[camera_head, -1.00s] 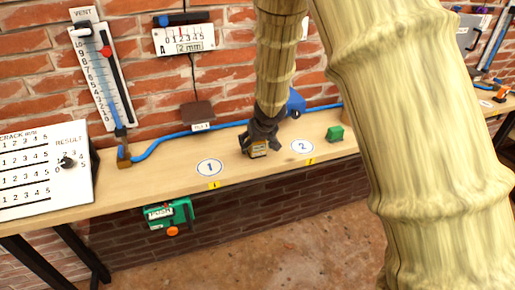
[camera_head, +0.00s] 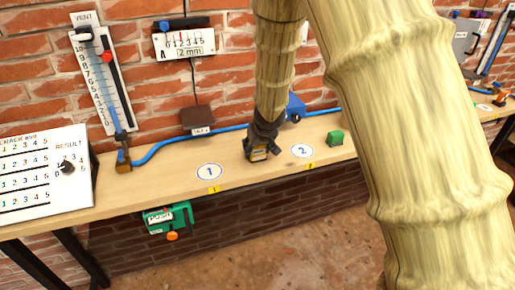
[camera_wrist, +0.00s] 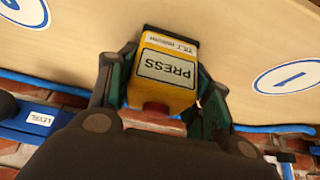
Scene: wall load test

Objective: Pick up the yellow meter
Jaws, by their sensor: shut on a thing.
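The yellow meter (camera_wrist: 165,72) is a small yellow box with a dark top, a pale label reading PRESS and a red part at its near end. My gripper (camera_wrist: 160,88) is shut on it, with a finger against each side in the wrist view. In the head view my gripper (camera_head: 262,137) points down at the bench between the circles marked 1 and 2.
The wooden bench (camera_head: 150,184) runs along a brick wall. A blue object (camera_head: 296,107) and a blue hose (camera_head: 165,143) lie behind. A green device (camera_head: 168,217) hangs at the front edge. Circle 1 (camera_head: 209,171) is clear.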

